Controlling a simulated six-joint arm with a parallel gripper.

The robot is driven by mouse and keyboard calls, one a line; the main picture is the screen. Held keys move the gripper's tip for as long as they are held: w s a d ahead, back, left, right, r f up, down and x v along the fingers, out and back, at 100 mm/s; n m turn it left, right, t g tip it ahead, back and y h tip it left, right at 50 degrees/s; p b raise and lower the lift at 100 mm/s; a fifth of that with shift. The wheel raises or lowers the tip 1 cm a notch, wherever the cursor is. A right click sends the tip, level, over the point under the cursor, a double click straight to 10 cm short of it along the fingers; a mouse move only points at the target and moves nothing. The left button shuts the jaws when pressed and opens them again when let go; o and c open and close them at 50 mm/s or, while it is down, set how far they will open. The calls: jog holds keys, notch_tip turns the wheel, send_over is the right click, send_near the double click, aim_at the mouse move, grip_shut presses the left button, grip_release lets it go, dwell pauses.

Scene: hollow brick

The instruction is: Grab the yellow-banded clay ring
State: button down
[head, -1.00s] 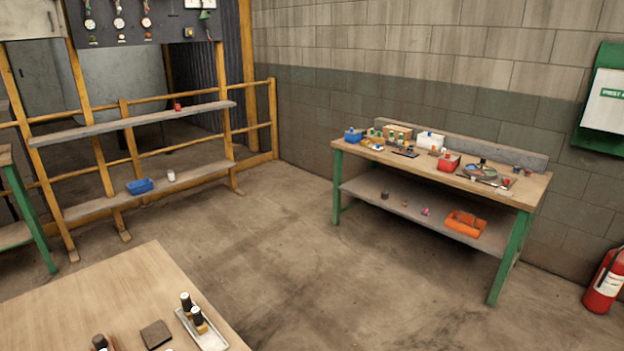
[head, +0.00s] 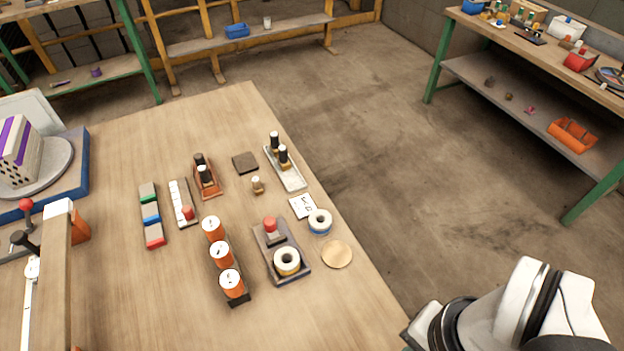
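The yellow-banded clay ring (head: 287,272) is a short pale ring with a dark hole and a yellowish side. It sits at the near end of a dark tray (head: 265,250), with a red-topped piece (head: 270,225) behind it. A similar ring with a blue band (head: 319,231) stands just to its upper right, off the tray. Part of my white and black arm shows at the lower right, beyond the table edge and apart from the ring. The fingers of my gripper are not visible.
A round wooden disc (head: 337,254) lies right of the ring. Orange cylinders (head: 221,256) stand in a row to its left. A white tray with dark-capped bottles (head: 284,172) is farther back. A blue-based fixture (head: 75,185) stands at left. The table's near middle is clear.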

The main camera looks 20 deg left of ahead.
aim_at(283, 255)
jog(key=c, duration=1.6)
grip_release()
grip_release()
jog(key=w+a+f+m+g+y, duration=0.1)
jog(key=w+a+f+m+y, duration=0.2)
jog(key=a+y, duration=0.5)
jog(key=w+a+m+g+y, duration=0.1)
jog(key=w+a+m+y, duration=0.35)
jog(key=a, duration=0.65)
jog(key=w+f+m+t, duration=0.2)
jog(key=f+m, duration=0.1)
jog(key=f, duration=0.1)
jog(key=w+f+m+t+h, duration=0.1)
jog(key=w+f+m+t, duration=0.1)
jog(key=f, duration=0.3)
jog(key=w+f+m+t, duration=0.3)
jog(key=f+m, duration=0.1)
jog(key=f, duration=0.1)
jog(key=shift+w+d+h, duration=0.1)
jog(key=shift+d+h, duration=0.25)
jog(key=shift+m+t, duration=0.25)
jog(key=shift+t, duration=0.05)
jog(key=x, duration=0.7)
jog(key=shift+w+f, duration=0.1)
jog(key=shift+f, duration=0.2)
